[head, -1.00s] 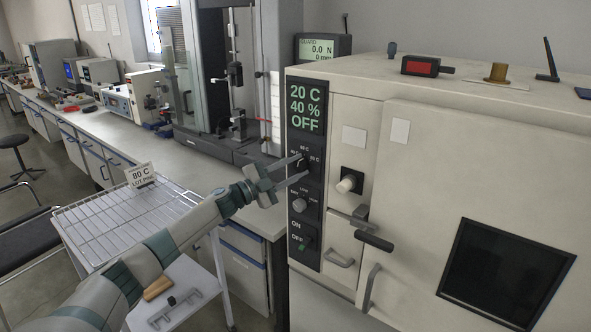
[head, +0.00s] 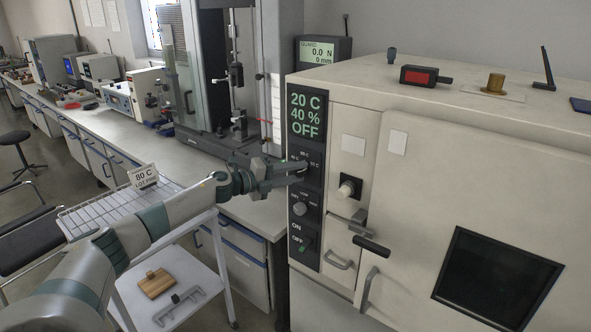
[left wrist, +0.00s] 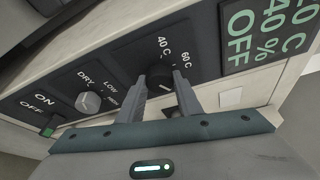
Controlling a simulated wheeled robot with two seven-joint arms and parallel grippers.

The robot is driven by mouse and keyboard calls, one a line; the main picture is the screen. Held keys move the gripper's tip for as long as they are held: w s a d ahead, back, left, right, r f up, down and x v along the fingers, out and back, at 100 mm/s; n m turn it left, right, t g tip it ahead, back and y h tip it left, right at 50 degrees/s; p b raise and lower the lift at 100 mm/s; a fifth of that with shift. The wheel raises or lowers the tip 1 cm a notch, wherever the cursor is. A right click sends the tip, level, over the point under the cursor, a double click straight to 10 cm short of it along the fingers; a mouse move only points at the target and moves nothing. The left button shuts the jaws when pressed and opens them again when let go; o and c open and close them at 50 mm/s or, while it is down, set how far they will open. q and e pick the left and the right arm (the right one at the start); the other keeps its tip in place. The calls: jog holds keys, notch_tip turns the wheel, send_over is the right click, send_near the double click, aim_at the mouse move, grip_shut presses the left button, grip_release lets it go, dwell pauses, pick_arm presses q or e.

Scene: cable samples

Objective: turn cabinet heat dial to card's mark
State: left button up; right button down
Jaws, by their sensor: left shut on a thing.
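The pale cabinet (head: 345,107) stands at the right, with a black control strip on its left edge. The black heat dial (left wrist: 159,76) is on this strip, below the display; 40 C and 60 C marks show around it in the left wrist view. My left gripper (head: 301,170) reaches it from the left and is shut on the dial, one finger on each side. The card (head: 144,177) reads 80 C and stands on the wire rack at the left. My right gripper is not in view.
The display (head: 307,115) reads 20 C, 40 %, OFF. Below the heat dial are a grey humidity knob (head: 300,209) and an ON/OFF switch (head: 304,243). A white knob (head: 349,187) and door handles (head: 371,246) stick out to the right. A trolley shelf (head: 205,292) stands below my arm.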

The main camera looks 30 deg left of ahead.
pick_arm(q)
jog(key=shift+d+f, duration=0.1)
jog(key=shift+f, duration=0.05)
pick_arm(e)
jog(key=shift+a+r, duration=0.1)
pick_arm(q)
jog(key=o, duration=1)
jog(key=shift+o, duration=0.2)
jog(key=shift+s, duration=0.15)
jog(key=shift+s+a+b, duration=0.3)
jog(key=shift+s+a, duration=0.05)
jog(key=shift+s, duration=0.1)
jog(key=b+v, duration=0.7)
jog(key=v, duration=0.9)
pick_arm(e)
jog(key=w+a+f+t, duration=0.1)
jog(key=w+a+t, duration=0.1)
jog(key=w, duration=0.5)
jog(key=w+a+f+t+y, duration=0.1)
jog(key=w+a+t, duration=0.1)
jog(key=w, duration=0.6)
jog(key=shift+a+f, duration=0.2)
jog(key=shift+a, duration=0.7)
pick_arm(q)
jog(key=shift+r, duration=0.25)
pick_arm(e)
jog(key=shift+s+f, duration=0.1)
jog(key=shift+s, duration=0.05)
